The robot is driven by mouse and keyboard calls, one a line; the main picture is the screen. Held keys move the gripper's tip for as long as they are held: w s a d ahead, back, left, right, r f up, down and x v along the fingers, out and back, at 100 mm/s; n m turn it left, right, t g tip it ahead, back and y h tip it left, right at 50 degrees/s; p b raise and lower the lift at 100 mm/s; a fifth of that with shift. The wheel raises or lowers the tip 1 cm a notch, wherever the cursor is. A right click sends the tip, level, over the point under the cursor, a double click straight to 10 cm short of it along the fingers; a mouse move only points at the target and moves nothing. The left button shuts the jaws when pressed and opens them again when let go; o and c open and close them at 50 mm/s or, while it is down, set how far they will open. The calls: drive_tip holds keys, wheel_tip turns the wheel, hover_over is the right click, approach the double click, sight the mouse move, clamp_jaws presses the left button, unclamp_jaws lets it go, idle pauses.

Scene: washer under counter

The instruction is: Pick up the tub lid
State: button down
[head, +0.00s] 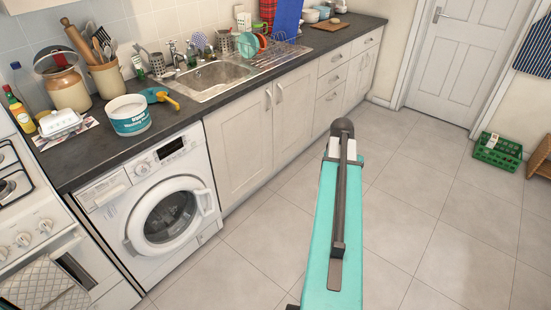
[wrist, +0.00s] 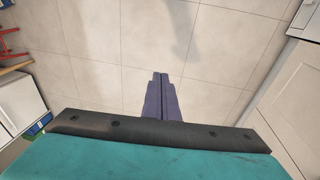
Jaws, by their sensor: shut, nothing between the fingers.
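A white round tub (head: 129,117) with a teal label stands on the dark counter above the washing machine, left of the sink. Its top has a white rim around a pale grey area, and I cannot tell whether that is a lid or the tub's contents. No separate tub lid is clear in either view. My gripper (wrist: 160,76) shows in the wrist view with its two fingers together and nothing between them. It is over bare floor, away from the counter. In the head view my arm reaches over the floor, and the fingers cannot be made out there.
The washing machine (head: 165,214) is shut under the counter (head: 100,160). A yellow-and-teal item (head: 160,96), a white covered dish (head: 60,122), a brown jar (head: 68,90) and a utensil pot (head: 107,78) stand near the tub. A green crate (head: 497,151) is by the door; the floor between is clear.

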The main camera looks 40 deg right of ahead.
drive_tip(key=s+d+r+m, duration=0.3)
drive_tip(key=s+d+r, duration=0.2)
drive_tip(key=s+r, duration=0.4)
drive_tip(key=s+d+r+m+h+p, duration=0.1)
drive_tip(key=s+d+r+m, duration=0.2)
drive_tip(key=s+r, duration=0.6)
drive_tip(key=s+d+r+m+g+h+p, duration=0.1)
drive_tip(key=s+d+r+m, duration=0.2)
drive_tip(key=s+d+r, duration=0.5)
wheel_tip(320, 180, up, 3)
drive_tip(key=shift+s+f, duration=0.1)
drive_tip(key=shift+s, duration=0.6)
